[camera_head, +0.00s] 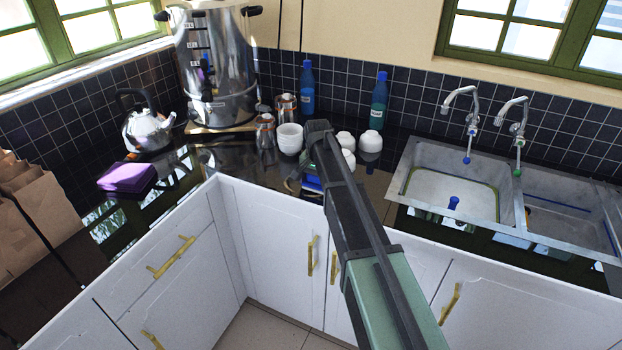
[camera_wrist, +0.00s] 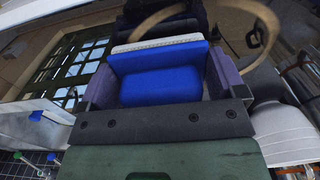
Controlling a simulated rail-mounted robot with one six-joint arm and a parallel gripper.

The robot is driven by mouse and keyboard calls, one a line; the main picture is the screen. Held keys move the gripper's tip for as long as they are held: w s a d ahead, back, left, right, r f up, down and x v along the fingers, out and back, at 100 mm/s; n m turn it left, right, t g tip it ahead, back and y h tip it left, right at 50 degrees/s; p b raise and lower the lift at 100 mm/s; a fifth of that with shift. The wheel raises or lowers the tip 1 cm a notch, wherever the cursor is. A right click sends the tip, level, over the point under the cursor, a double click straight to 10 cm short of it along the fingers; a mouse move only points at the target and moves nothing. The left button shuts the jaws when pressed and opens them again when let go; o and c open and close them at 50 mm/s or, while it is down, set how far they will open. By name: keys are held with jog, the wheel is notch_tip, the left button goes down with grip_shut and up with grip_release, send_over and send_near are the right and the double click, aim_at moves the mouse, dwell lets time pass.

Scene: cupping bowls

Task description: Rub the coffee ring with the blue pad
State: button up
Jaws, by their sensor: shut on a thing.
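The blue pad (camera_wrist: 160,82) is held between the two fingers of my gripper (camera_wrist: 163,78), which is shut on it. A pale layer runs along the pad's far edge. A brown coffee ring (camera_wrist: 258,22) shows on the dark counter beyond the pad in the wrist view. The pad and gripper hide part of it, and I cannot tell whether the pad touches the counter. In the head view a bit of the blue pad (camera_head: 311,184) shows below my gripper (camera_head: 316,168), low over the counter corner.
White bowls (camera_head: 290,138) stand close to my gripper on both sides, one near it in the wrist view (camera_wrist: 280,132). Metal jugs (camera_head: 265,130), an urn (camera_head: 215,65) and a kettle (camera_head: 147,130) stand left. Bottles (camera_head: 379,102) stand behind. A sink (camera_head: 450,190) is right.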

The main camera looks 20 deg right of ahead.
aim_at(290, 178)
jog(key=shift+s+d, duration=0.85)
jog(key=shift+d, duration=0.1)
jog(key=shift+w+a, duration=1.45)
jog(key=shift+a, duration=0.2)
jog(key=shift+w+a, duration=1.4)
jog(key=shift+a, duration=0.25)
jog(key=shift+w+a, duration=1.45)
jog(key=shift+a, duration=0.2)
jog(key=shift+w+d, duration=0.1)
jog(key=shift+d, duration=0.05)
jog(key=shift+s+d, duration=0.25)
jog(key=shift+d, duration=0.3)
jog(key=shift+s+d, duration=0.2)
jog(key=shift+d, duration=0.3)
jog(key=shift+s+d, duration=1.1)
jog(key=shift+d, duration=0.25)
jog(key=shift+s+d, duration=1.15)
jog(key=shift+d, duration=0.15)
jog(key=shift+s+d, duration=1.1)
jog(key=shift+d, duration=0.25)
jog(key=shift+w+a, duration=1.35)
jog(key=shift+a, duration=0.2)
jog(key=shift+w+a, duration=1.35)
jog(key=shift+a, duration=0.25)
jog(key=shift+w+a, duration=1.35)
jog(key=shift+a, duration=0.2)
notch_tip(290, 178, up, 8)
jog(key=p, duration=0.7)
jog(key=shift+f, duration=0.25)
jog(key=shift+f, duration=0.1)
